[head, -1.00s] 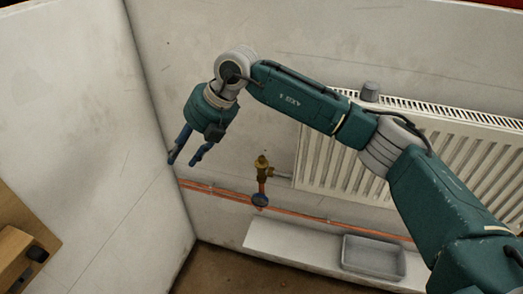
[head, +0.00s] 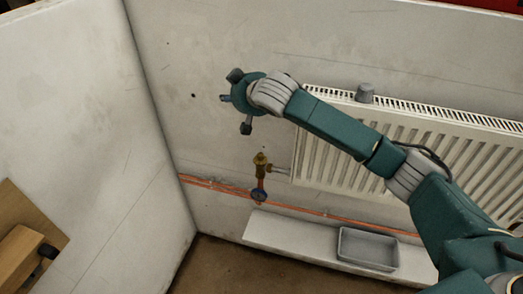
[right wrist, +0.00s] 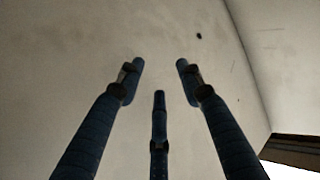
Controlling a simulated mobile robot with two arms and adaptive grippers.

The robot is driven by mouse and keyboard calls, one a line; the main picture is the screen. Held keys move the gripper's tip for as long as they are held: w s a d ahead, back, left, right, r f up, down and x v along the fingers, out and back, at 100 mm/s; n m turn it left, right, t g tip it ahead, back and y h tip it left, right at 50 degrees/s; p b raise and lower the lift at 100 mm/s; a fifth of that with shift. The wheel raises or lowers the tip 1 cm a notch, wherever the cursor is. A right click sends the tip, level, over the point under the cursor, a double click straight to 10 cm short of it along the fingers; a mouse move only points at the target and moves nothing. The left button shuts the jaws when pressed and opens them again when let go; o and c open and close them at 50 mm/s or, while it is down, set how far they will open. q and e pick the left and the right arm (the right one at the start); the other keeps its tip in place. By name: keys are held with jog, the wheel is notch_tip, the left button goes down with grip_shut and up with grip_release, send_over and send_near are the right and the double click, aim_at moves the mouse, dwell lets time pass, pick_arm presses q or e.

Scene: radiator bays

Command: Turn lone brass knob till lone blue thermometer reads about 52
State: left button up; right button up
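The brass knob (head: 261,159) sits on top of a brass valve on the back wall, left of the radiator. Below it on the copper-coloured riser is a small round blue thermometer (head: 258,195); its reading is too small to make out. My right gripper (head: 230,100) is up and to the left of the knob, clear of it, with its fingers turned toward the wall. In the right wrist view its three blue fingers (right wrist: 159,74) are spread with nothing between them. That view shows neither the knob nor the thermometer. My left gripper is not in view.
A white radiator (head: 400,140) hangs right of the valve, with a grey cylinder (head: 364,92) on top. Copper pipes (head: 320,212) run along the wall above a white ledge (head: 270,232) with a grey tray (head: 367,249). A side wall (head: 80,110) stands at left.

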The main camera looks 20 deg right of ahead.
jog(key=s+d+f+g+h, duration=0.1)
jog(key=s+d+f+g, duration=0.35)
jog(key=s+f, duration=0.25)
jog(key=m+g, duration=0.1)
jog(key=g, duration=0.2)
send_near(261, 155)
jog(key=p+x, duration=0.2)
jog(key=x, duration=0.6)
jog(key=shift+w+a+f, duration=0.1)
grip_shut()
